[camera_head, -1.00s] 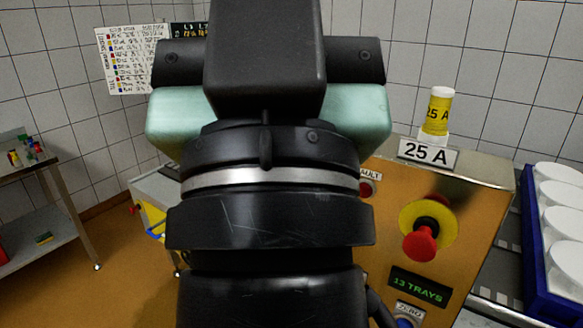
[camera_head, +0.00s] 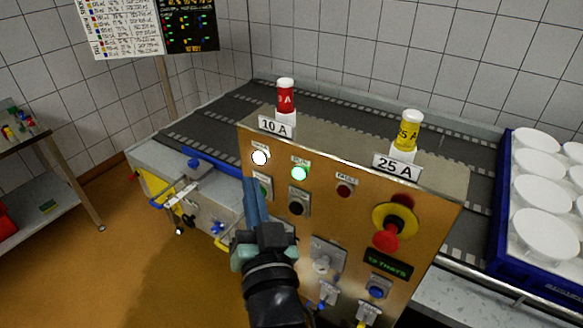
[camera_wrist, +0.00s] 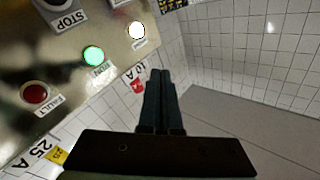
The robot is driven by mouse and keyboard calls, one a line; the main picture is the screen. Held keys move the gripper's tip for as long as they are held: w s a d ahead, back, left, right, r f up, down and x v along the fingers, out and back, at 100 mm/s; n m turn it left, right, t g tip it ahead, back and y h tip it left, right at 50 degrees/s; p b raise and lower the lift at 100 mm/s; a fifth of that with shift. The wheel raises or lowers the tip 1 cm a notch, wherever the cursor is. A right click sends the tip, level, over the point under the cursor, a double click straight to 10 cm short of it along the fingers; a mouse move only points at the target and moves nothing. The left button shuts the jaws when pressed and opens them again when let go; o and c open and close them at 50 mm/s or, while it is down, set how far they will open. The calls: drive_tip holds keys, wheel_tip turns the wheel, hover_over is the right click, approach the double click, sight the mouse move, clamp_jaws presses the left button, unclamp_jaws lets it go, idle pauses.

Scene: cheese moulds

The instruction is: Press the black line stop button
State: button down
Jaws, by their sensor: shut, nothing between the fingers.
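The black stop button (camera_head: 297,207) sits on a pale square plate on the brass-coloured control panel (camera_head: 420,215), below the lit green run lamp (camera_head: 300,173). In the wrist view the STOP label (camera_wrist: 66,20) shows at the top left, and the button beside it is cut off by the top edge. My gripper (camera_head: 250,182) is shut and empty, its fingers together. In the head view its tips overlap the panel left of the black button, partly covering another button (camera_head: 264,184). In the wrist view the shut fingers (camera_wrist: 158,74) point past the panel's edge; contact is not visible.
A red emergency button (camera_head: 386,237) on yellow stands out at the panel's right. A selector (camera_head: 322,261) and a blue button (camera_head: 376,292) sit lower. A conveyor (camera_head: 225,110) runs behind; a blue crate (camera_head: 503,200) holds white moulds.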

sight(296, 208)
drive_tip(key=s+f+m+g+p, duration=0.2)
drive_tip(key=s+f+g+p, duration=0.1)
drive_tip(key=f, duration=0.9)
drive_tip(key=shift+s+d+m, duration=0.2)
drive_tip(key=shift+s+m, duration=0.2)
drive_tip(key=shift+s, duration=0.15)
drive_tip(key=w+d+b, duration=0.4)
drive_tip(key=w+d, duration=0.1)
drive_tip(key=w, duration=0.2)
drive_tip(key=shift+w+d+r, duration=0.1)
idle(1.1)
drive_tip(key=shift+w+d+b, duration=0.25)
drive_tip(key=shift+w+b, duration=0.05)
drive_tip(key=shift+b, duration=0.2)
